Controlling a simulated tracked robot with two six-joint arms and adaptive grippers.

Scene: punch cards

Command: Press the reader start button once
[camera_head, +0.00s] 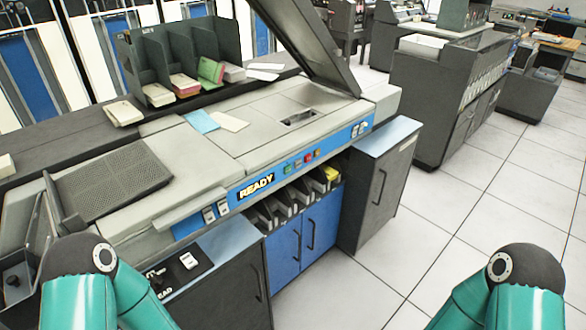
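A grey card machine (205,155) with a blue front strip fills the middle of the view. The strip carries a lit READY sign (256,187), with white switches (209,215) to its left. To its right is a short row of small coloured buttons, including a green one (288,168) and a red one (308,158). Below, a small black panel with partly hidden lettering holds a white switch (188,260). I cannot tell which control is the reader start button. My teal arm links show at both lower corners, but neither gripper is in view.
A raised dark lid (312,45) stands over the machine. Card stacks sit in a grey rack (150,60) behind it. Blue doors (303,238) and a grey cabinet (380,180) are below. Another cabinet (450,90) stands further right. The tiled floor (470,220) at right is clear.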

